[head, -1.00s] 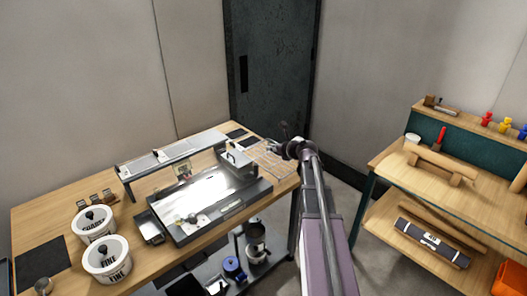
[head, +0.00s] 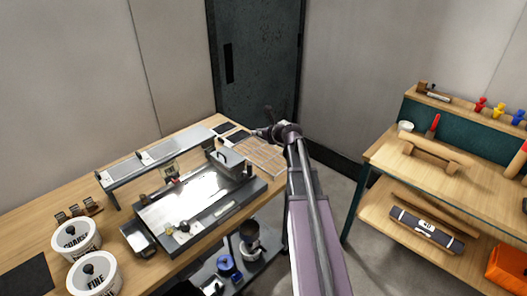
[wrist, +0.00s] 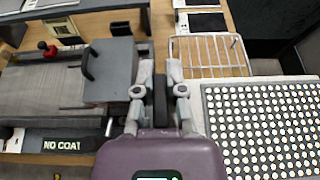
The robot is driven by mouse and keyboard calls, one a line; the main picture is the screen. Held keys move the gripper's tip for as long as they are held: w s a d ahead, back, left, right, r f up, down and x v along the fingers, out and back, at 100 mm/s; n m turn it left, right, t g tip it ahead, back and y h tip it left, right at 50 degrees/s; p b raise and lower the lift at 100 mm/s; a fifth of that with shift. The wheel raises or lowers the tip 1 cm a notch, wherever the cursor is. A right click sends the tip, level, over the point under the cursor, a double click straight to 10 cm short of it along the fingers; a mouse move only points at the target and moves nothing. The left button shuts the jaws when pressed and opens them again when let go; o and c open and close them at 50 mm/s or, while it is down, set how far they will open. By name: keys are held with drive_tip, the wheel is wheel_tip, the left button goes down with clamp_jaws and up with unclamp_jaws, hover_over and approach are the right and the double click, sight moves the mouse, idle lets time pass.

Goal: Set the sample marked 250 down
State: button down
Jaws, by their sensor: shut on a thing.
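My gripper (wrist: 161,72) shows in the wrist view with its two grey fingers closed on a narrow dark piece (wrist: 160,96). I cannot read any marking on that piece, so 250 does not show. In the head view my gripper (head: 257,133) is small, at the far right end of the bench, near the wire rack (head: 262,155) and a dark pad (head: 238,136). In the wrist view the wire rack (wrist: 210,56) lies ahead and right of the fingers and looks empty. The height of the held piece above the bench is unclear.
A grey block with a handle (wrist: 108,70) stands close left of the fingers, on the steel plate (head: 200,205). A raised metal shelf (head: 155,160) runs along the bench behind it. Tubs (head: 77,238) stand at the near left. A wooden workbench (head: 430,170) is at right.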

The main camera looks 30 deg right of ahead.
drive_tip(key=shift+w+a, duration=0.1)
drive_tip(key=shift+a, duration=0.1)
drive_tip(key=b, duration=0.8)
hover_over(252, 157)
wheel_tip(252, 157, down, 8)
drive_tip(key=shift+a+r, duration=0.1)
wheel_tip(252, 157, down, 6)
drive_tip(key=b, duration=0.6)
drive_tip(key=shift+f, duration=0.2)
drive_tip(key=shift+f+b, duration=1.8)
drive_tip(key=shift+b, duration=0.1)
drive_tip(key=shift+f, duration=0.2)
